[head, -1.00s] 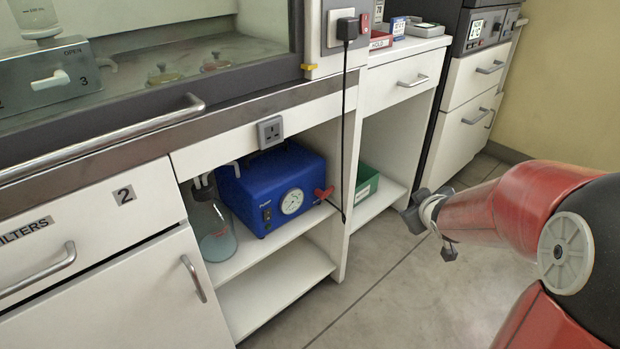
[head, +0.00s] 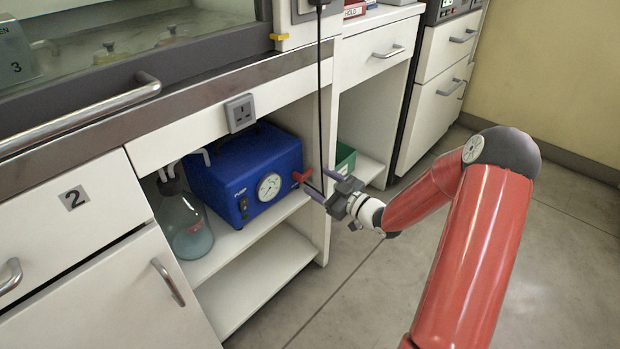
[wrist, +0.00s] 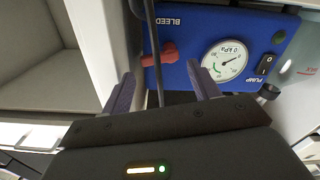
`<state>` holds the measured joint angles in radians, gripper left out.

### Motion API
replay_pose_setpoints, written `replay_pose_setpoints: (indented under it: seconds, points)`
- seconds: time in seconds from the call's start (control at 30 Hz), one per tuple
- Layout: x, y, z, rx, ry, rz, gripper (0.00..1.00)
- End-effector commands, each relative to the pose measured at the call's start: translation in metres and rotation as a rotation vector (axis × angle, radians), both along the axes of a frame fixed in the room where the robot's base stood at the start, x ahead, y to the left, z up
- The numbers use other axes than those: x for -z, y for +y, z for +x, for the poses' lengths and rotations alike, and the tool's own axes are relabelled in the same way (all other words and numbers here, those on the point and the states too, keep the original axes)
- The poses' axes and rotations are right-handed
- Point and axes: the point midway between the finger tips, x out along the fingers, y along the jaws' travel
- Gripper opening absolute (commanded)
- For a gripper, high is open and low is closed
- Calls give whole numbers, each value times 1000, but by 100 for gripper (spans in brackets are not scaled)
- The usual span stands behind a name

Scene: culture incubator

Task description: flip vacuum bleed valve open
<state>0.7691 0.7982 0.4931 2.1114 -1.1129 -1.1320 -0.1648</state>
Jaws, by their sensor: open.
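The blue vacuum pump (head: 228,172) sits on the upper shelf of the open bay under the bench. Its red bleed valve handle (head: 301,177) sticks out at the front right corner. In the wrist view, the red valve (wrist: 160,54) lies under the label BLEED, beside the round gauge (wrist: 226,60), which reads near zero kPa. My gripper (head: 324,184) is just right of the valve, fingers pointing at it. In the wrist view, my gripper (wrist: 163,88) is open, with the valve ahead between the finger lines and apart from them.
A black power cord (head: 319,100) hangs down close to my gripper and crosses between the fingers in the wrist view (wrist: 153,50). A flask with blue liquid (head: 185,222) stands left of the pump. A green box (head: 345,160) sits behind. The cabinet's side panel (wrist: 92,40) is close by.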

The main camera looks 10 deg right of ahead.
Motion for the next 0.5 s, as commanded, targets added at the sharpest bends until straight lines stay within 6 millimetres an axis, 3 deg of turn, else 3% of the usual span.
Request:
replay_pose_setpoints:
  seconds: [0.2, 0.5]
  points:
    - [0, 17, 23, -1, 1, -1, 61]
    - [0, 22, 30, 1, 2, 0, 61]
